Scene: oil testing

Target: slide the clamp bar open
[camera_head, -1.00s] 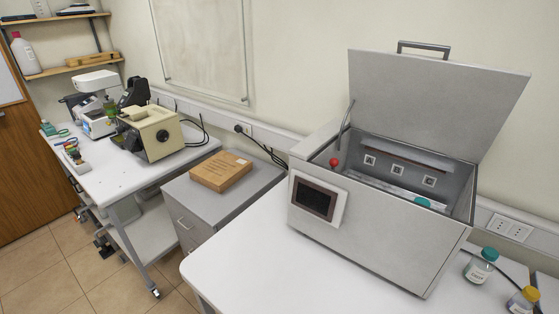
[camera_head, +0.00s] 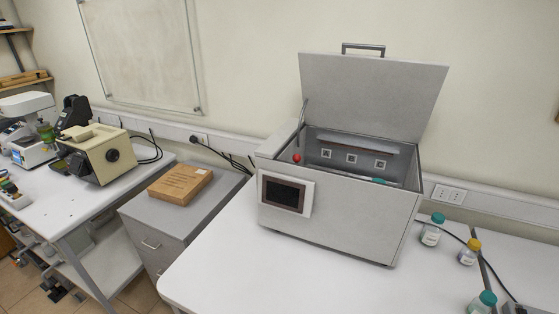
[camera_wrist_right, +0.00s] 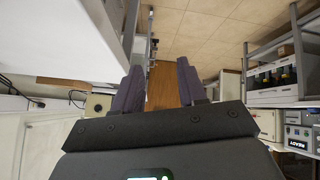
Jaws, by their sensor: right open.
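A grey metal box (camera_head: 335,222) stands on the white table with its lid (camera_head: 372,98) raised. A red ball knob (camera_head: 297,158) shows at the left inside its opening. On the inner back wall is a row of 3 square black-and-white markers (camera_head: 351,159), with a teal piece (camera_head: 381,181) below them at the right. The front wall hides the floor of the box, and I cannot make out the clamp bar for certain. My right gripper (camera_wrist_right: 160,88) shows in the right wrist view, open with nothing between its fingers, away from the box. My left gripper is not in view.
A dark screen (camera_head: 283,194) is on the box's front. Bottles (camera_head: 431,231) with teal or yellow caps stand to its right, near a black cable. A brown box (camera_head: 181,185) lies on a grey cabinet to the left. The table front is clear.

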